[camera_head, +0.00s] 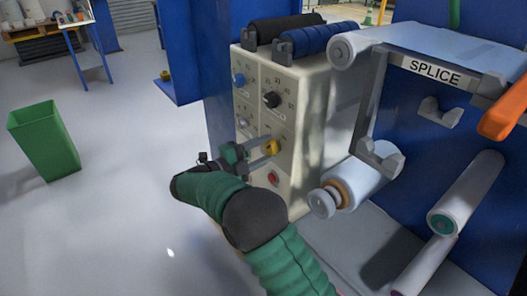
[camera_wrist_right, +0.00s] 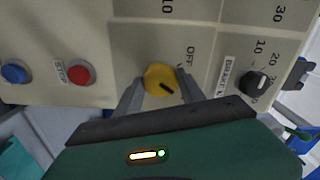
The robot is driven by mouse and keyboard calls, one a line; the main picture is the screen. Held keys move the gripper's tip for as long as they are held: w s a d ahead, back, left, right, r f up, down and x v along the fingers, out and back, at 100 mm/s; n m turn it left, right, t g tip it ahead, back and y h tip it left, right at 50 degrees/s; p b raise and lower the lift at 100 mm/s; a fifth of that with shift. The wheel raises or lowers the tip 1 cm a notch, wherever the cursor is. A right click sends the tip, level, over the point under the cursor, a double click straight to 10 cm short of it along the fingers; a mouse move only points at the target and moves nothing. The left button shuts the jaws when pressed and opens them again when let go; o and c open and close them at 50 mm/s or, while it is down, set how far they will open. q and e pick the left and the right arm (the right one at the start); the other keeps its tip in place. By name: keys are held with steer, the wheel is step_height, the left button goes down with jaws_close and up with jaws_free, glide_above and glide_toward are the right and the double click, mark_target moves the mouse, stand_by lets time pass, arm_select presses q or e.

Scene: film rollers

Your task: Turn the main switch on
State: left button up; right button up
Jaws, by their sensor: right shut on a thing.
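The main switch is a yellow round knob (camera_head: 271,147) on the front of a cream control box (camera_head: 309,140). In the right wrist view the yellow knob (camera_wrist_right: 159,80) has a dark slot pointing down and right, with an "OFF" label above and to its right. My right gripper (camera_head: 268,152) reaches the knob from the left. In the right wrist view its fingers (camera_wrist_right: 160,88) lie on either side of the knob, shut on it. My left gripper is in neither view.
A red button (camera_wrist_right: 80,74) marked "STOP", a blue button (camera_wrist_right: 14,73) and a black dial (camera_wrist_right: 256,84) sit near the knob. Film rollers (camera_head: 355,182) and a "SPLICE" plate (camera_head: 434,73) stand to the right. A green bin (camera_head: 44,140) stands on open floor at left.

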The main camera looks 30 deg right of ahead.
steer(key=shift+f, duration=0.1)
steer(key=o, duration=1.4)
steer(key=shift+c, duration=0.2)
steer(key=s+a+p, duration=0.1)
steer(key=a+p, duration=0.1)
steer(key=a, duration=1.5)
steer(key=shift+s+p, duration=0.15)
steer(key=shift+p, duration=0.25)
steer(key=shift+d, duration=0.1)
